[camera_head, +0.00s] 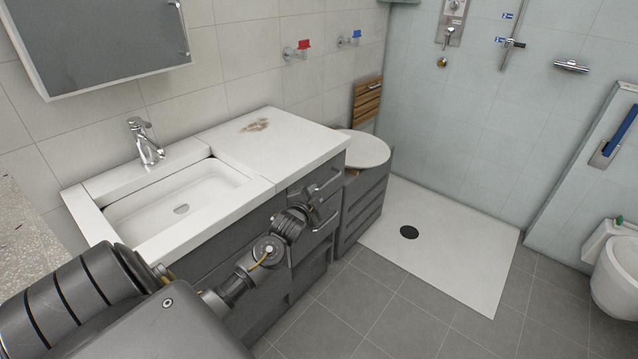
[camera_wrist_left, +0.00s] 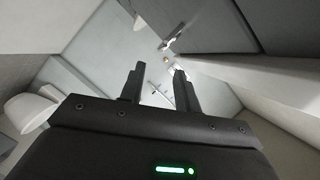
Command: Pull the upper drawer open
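The grey vanity cabinet has an upper drawer with a metal bar handle (camera_head: 328,180) under the right end of the white counter. The drawer looks shut. A second bar handle (camera_head: 325,222) sits below it. My left gripper (camera_head: 314,203) is in front of the drawer fronts, close to the upper handle; contact cannot be told. In the left wrist view, the two fingers (camera_wrist_left: 158,76) stand apart with nothing between them. A metal handle (camera_wrist_left: 174,37) shows beyond the fingertips, near the dark cabinet front. My right gripper is not in view.
A white sink (camera_head: 180,205) with a tap (camera_head: 146,143) is set in the counter (camera_head: 270,150). A grey unit with a round white top (camera_head: 362,150) stands just right of the drawers. The tiled floor (camera_head: 400,300) ahead is clear. A toilet (camera_head: 617,275) is at far right.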

